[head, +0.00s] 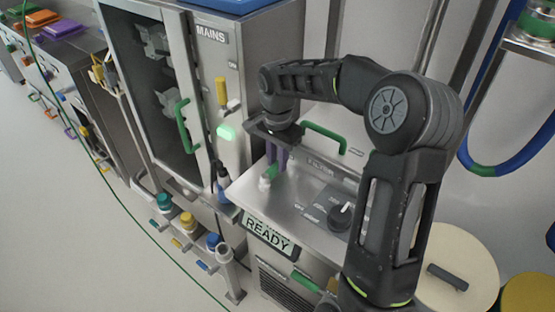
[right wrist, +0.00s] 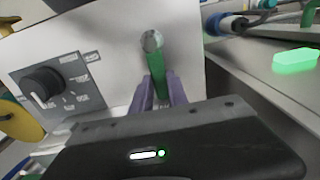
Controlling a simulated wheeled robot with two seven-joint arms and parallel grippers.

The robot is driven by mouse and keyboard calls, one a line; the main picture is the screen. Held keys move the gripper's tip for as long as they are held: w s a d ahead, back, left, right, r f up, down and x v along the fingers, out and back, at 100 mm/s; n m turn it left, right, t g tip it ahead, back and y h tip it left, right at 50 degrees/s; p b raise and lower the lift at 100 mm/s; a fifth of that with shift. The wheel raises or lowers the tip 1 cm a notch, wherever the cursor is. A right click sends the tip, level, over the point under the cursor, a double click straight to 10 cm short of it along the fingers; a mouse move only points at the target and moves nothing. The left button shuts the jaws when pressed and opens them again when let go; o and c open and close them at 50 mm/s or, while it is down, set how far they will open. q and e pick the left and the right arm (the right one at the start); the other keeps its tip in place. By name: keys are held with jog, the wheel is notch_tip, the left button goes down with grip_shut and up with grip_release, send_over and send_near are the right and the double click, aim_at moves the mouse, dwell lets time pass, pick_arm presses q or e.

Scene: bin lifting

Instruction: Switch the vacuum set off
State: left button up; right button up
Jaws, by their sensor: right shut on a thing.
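The vacuum set is a steel box whose top panel (head: 300,205) carries a lit READY display (head: 268,236) on its front edge. A green lever (right wrist: 156,68) with a round metal pivot stands on this panel; it also shows in the head view (head: 272,172). My right gripper (right wrist: 160,92) has its purple fingers closed on both sides of the green lever. In the head view, the right gripper (head: 275,160) is over the left part of the panel. The fingers hide part of the lever. My left gripper is not in view.
A black rotary knob (head: 340,214) sits on the panel right of the lever. A green handle (head: 324,138) is behind the panel. The MAINS cabinet (head: 218,70) with a glowing green button (head: 226,132) stands on the left. Coloured valves (head: 187,222) stand at the lower left.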

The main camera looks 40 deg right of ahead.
grip_shut()
dwell(0.7)
